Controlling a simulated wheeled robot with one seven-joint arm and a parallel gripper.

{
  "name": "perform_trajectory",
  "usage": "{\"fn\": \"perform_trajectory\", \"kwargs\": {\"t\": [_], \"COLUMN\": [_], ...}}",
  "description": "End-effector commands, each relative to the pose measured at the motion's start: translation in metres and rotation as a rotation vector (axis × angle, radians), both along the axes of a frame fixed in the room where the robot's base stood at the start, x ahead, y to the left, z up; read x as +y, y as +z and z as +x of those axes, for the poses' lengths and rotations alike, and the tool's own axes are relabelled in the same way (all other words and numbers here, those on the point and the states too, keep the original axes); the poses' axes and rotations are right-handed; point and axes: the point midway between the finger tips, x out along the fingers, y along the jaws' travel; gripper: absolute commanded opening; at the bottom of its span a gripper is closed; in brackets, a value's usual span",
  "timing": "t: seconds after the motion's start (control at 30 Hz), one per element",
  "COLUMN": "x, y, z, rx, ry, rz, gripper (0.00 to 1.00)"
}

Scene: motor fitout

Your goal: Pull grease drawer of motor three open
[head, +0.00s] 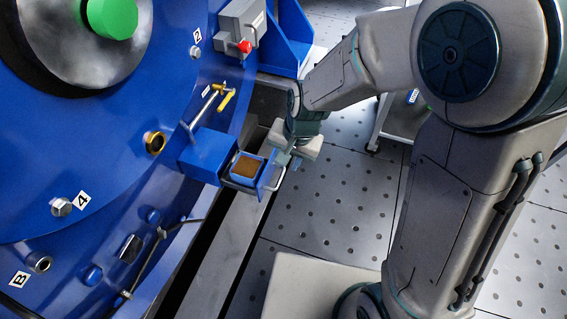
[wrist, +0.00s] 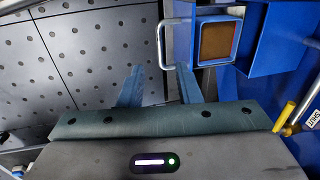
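The grease drawer (head: 245,170) is a small blue tray with brown contents, standing out from its blue housing (head: 207,155) on the motor's side. Its brown contents (wrist: 215,42) also show in the wrist view. A pale bar handle (head: 275,180) is on the drawer's outer face. In the wrist view the handle (wrist: 163,45) lies just beyond the fingertips, between their lines. My gripper (head: 287,161) is at the handle's upper end in the head view. Its two fingers (wrist: 160,70) are apart in the wrist view. Whether either finger touches the handle cannot be told.
The blue motor (head: 110,190) fills the left, with a yellow-handled valve (head: 225,100), a red knob (head: 244,46) and bolts near the housing. A grey rail (head: 230,250) runs below. Perforated floor (head: 330,210) lies open to the right. A pale cart (head: 400,120) stands behind my arm.

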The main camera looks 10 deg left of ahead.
Motion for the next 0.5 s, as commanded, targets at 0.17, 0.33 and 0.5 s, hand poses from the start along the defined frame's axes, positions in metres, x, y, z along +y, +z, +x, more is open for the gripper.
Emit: {"fn": "perform_trajectory", "kwargs": {"t": [0.17,0.33,0.5], "x": [-0.006,-0.009,-0.009], "y": [0.034,0.044,0.045], "z": [0.0,-0.001,-0.001], "rx": [-0.002,-0.001,0.0], "ry": [0.0,0.001,0.001], "rz": [0.001,0.0,-0.001], "gripper": [0.31,0.31,0.31]}}
